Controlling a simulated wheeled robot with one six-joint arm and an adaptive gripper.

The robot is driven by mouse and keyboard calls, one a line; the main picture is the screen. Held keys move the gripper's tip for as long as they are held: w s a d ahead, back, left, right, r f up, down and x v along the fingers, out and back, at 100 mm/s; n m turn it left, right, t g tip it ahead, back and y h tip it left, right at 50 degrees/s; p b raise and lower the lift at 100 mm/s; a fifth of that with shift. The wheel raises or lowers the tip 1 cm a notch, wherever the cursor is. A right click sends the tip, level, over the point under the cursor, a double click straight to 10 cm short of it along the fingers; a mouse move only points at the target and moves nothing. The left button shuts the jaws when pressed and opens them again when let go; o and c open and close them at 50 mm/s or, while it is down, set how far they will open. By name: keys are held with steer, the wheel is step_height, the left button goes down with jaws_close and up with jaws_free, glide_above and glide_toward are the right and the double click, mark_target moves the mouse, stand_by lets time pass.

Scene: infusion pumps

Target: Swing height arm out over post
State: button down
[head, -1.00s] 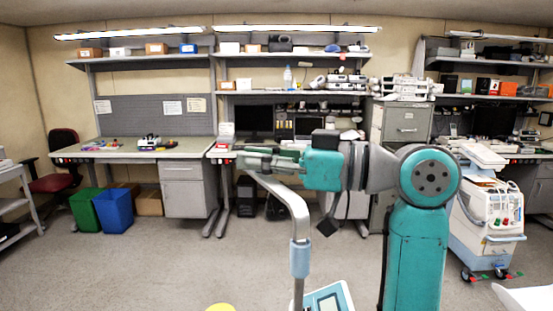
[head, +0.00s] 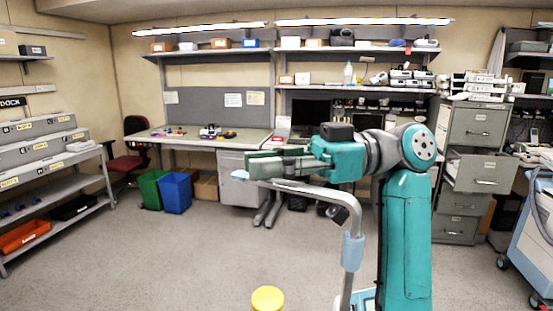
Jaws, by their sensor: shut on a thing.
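The height arm (head: 305,189) is a bent grey metal tube with a pale blue tip at its left end. It runs level to the left, then bends down at the right into an upright with a light blue sleeve (head: 352,252). My gripper (head: 262,168) is shut on the level part near its left end and hides some of it. A yellow round-topped thing (head: 267,299) stands low at the bottom edge, below and left of the upright. I cannot tell whether it is the post. The foot of the upright is cut off by the frame.
A workbench (head: 200,140) stands at the back, with a green bin (head: 151,189) and a blue bin (head: 175,192) below it. Grey shelving (head: 55,190) is at the left. A filing cabinet (head: 474,130) and a wheeled cart (head: 535,235) are at the right. The middle floor is clear.

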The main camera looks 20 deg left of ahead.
steer(key=shift+s+n+g+h, duration=0.4)
steer(key=shift+g, duration=0.1)
steer(key=c, duration=1.1)
jaws_free()
steer(key=v, duration=1.2)
